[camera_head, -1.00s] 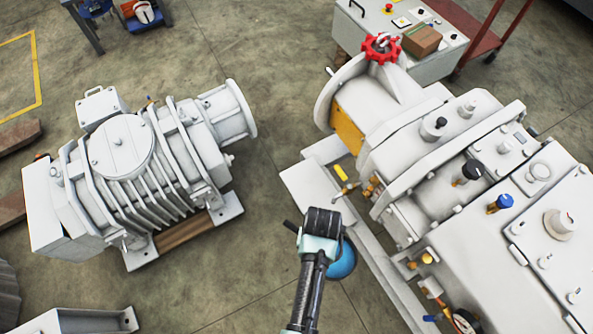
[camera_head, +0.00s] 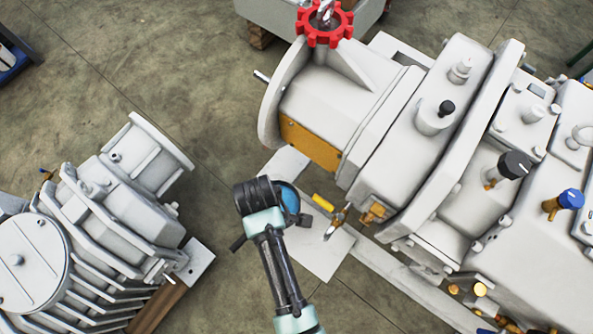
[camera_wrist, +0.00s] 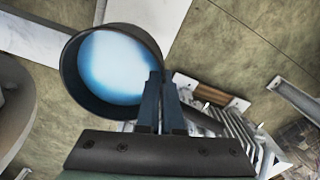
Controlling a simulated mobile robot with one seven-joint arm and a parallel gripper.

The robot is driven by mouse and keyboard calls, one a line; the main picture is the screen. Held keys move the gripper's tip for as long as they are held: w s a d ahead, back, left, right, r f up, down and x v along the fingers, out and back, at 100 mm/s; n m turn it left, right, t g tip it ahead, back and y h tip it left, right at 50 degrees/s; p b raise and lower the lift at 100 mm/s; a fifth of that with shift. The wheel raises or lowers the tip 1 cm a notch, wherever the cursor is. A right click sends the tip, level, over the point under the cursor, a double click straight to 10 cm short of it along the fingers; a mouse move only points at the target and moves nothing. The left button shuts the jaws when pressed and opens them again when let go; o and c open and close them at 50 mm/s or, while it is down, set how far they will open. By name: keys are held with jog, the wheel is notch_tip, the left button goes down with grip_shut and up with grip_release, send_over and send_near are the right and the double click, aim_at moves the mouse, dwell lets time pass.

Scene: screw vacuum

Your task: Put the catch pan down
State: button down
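The catch pan (camera_wrist: 108,68) is a round pan with a dark outer wall and a bright blue inside. In the wrist view, the two dark fingers of my gripper (camera_wrist: 161,88) are close together at the pan's right rim, and I hold it there. In the head view, only a blue part of the pan (camera_head: 290,199) shows, beside my dark wrist, which hides the rest and my fingertips. The pan appears above a pale base plate (camera_head: 322,253) and the floor. Its height above them is hard to tell.
A large white vacuum pump (camera_head: 340,105) with a red handwheel (camera_head: 324,24) and small valves (camera_head: 338,222) stands to the right. A finned white machine (camera_head: 110,215) stands at the lower left on a wooden beam (camera_head: 156,306). Concrete floor (camera_head: 130,70) is clear between them.

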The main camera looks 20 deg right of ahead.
jog(key=shift+w+f+n, duration=0.4)
jog(key=shift+w+n, duration=0.1)
notch_tip(320, 180, down, 10)
jog(key=b, duration=0.4)
jog(key=shift+r, duration=0.1)
jog(key=c, duration=1.1)
grip_release()
jog(key=shift+f, duration=0.2)
jog(key=shift+r, duration=0.1)
